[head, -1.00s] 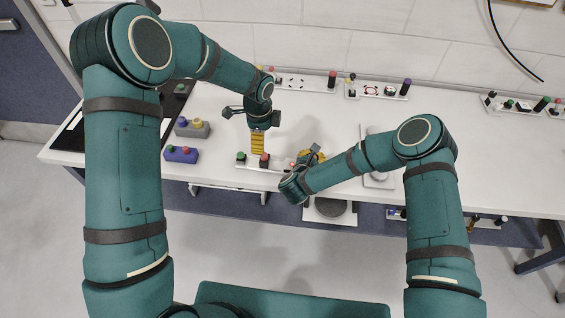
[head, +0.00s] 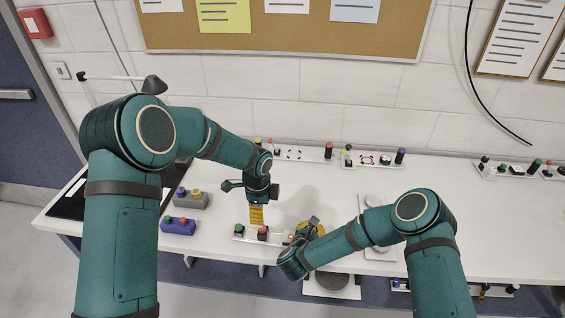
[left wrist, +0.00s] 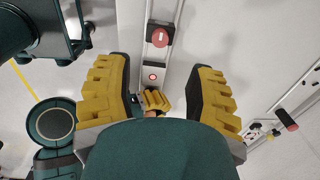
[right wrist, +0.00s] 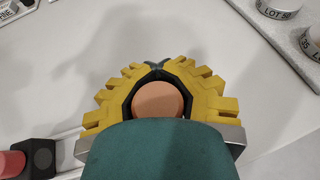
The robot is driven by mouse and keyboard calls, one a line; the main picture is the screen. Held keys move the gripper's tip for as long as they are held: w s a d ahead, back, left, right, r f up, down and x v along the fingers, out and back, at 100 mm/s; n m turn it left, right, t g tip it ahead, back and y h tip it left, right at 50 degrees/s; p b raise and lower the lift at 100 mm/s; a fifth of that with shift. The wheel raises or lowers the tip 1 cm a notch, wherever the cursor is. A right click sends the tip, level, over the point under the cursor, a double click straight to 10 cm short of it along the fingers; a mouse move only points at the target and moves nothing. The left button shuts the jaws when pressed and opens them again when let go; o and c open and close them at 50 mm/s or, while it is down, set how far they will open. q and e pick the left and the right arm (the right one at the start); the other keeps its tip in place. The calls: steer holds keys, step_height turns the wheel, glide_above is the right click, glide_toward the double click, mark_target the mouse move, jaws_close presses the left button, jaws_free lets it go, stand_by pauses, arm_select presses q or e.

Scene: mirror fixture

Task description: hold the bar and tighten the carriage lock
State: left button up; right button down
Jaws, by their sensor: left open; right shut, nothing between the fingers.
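The pale bar (head: 276,239) lies near the table's front edge with a green knob (head: 238,229) and a red knob (head: 262,232) on it. I cannot tell which part is the carriage lock. My left gripper (head: 257,216) is open above the bar, pointing down. The left wrist view shows the bar (left wrist: 133,30), the red knob (left wrist: 160,37) and a small red button (left wrist: 152,77) beyond its spread fingers. My right gripper (head: 314,227) is shut and empty beside the bar's right end.
A purple block (head: 178,227) and a grey block (head: 190,200) with knobs stand left of the bar. Small panels with knobs (head: 372,159) line the back. A pale plate (head: 377,254) lies right of my right gripper.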

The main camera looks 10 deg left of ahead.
mark_target(262, 227)
arm_select(q)
steer(key=n, duration=0.3)
steer(key=shift+r+n, duration=0.2)
steer(key=shift+n, duration=0.2)
steer(key=f+n, duration=0.3)
steer(key=n, duration=0.4)
steer(key=f+n, duration=0.3)
steer(key=n, duration=0.5)
steer(key=f+n, duration=0.3)
steer(key=n, duration=0.5)
steer(key=shift+w+f, duration=0.25)
steer(key=shift+f, duration=0.05)
jaws_close()
